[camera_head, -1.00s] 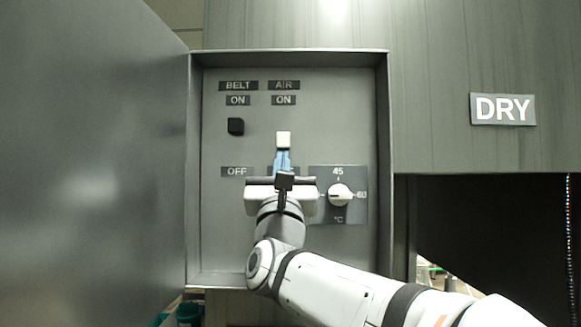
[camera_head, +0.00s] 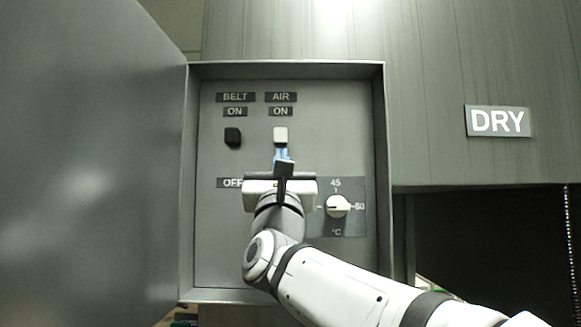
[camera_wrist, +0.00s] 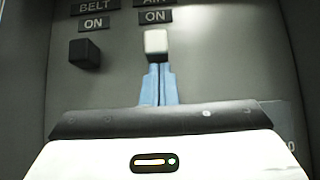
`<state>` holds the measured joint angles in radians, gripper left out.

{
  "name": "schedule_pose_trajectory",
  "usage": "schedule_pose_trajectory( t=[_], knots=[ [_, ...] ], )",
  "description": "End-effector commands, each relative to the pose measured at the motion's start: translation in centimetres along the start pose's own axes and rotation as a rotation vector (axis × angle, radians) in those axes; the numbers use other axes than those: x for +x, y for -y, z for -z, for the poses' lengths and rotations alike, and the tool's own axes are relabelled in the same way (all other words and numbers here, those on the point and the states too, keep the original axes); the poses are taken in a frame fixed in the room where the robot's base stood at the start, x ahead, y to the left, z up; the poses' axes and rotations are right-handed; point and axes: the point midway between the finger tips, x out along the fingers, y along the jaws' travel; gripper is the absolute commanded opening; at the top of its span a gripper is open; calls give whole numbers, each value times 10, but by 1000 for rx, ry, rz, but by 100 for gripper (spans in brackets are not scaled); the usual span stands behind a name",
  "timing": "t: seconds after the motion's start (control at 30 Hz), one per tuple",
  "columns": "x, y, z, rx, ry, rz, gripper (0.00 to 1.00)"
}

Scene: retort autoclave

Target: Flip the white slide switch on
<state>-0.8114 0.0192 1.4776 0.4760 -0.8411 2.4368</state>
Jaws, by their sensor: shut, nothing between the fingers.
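The white slide switch (camera_head: 281,135) sits high on the panel under the AIR and ON labels, about level with the black switch beside it. In the wrist view the white switch (camera_wrist: 156,42) is just beyond my blue fingertips. My gripper (camera_head: 281,152) is shut and empty, with its fingertips right below the white switch's lower edge. In the wrist view the fingers (camera_wrist: 159,70) appear to touch it from below; the exact contact is hard to tell. My gripper's body hides the lower part of the AIR slot.
The black BELT switch (camera_head: 233,137) is close on the left, below its ON label. A temperature knob (camera_head: 338,205) is at the lower right. The box's raised frame (camera_head: 379,150) surrounds the panel, and an open door (camera_head: 90,160) stands at the left.

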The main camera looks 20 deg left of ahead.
Motion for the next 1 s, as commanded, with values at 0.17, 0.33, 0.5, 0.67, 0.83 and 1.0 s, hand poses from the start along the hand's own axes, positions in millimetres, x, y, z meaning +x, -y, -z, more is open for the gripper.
schedule_pose_trajectory(
  t=[0.17,0.33,0.5,0.67,0.83,1.0],
  knots=[
    [-19,0,22,-2,-4,1,0],
    [-45,-1,28,-2,-5,-2,0],
    [-84,-1,28,-3,-7,-2,0],
    [-108,0,26,-4,-7,-1,0],
    [-120,0,25,-6,-8,0,0],
    [-121,1,24,-7,-7,1,0]
  ],
)
